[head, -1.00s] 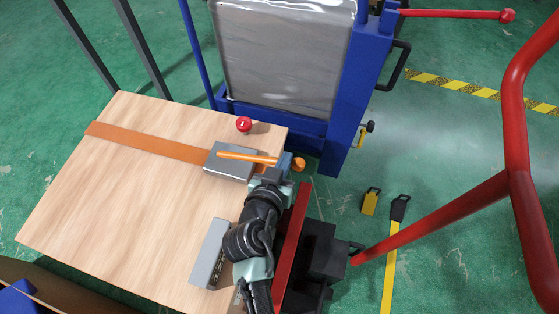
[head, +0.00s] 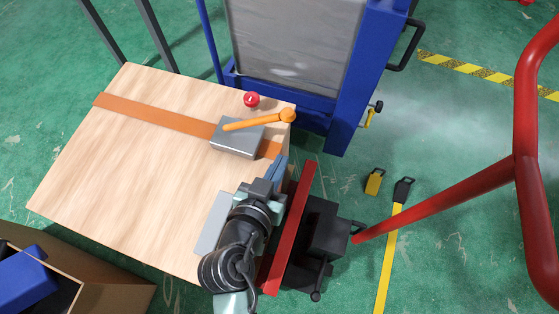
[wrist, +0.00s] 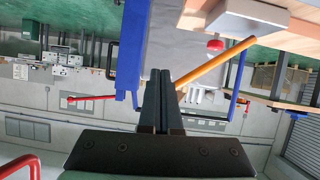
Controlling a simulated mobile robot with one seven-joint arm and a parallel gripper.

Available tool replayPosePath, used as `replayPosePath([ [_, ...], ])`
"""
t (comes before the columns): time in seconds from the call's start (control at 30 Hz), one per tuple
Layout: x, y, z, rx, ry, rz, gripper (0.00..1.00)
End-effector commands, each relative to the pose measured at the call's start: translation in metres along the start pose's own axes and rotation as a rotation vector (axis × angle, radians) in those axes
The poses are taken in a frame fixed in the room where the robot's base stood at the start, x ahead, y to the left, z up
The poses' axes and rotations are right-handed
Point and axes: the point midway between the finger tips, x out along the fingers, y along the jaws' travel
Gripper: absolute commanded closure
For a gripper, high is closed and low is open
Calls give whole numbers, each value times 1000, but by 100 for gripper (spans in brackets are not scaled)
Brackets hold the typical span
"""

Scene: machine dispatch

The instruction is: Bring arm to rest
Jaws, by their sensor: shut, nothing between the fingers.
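My arm is folded over the near right edge of the wooden table (head: 120,170) in the head view. My gripper (head: 281,160) points away from me, toward the blue machine frame, and sits just short of the grey box with the orange lever (head: 262,122). In the wrist view my gripper (wrist: 161,75) has its two dark fingers together with nothing between them. The orange lever also shows in the wrist view (wrist: 215,65), to the right of the fingers, and looks apart from them.
A red mushroom button (head: 251,99) stands at the table's far edge. A grey plate (head: 212,222) lies beside my arm. The blue frame (head: 350,100) stands behind the table. A red rail (head: 440,207) crosses at right. An open box (head: 105,295) is at lower left.

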Motion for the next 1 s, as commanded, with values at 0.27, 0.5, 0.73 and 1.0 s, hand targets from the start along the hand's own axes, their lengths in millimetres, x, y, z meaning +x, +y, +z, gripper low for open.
replayPosePath([
  [0.27, 0, 0, 0, 0, 0, 0, 100],
  [0.5, 0, 0, 0, 0, 0, -1, 100],
  [0.73, 8, -19, -81, 62, 119, -72, 100],
  [1.0, -29, -36, -282, 152, 479, -248, 100],
])
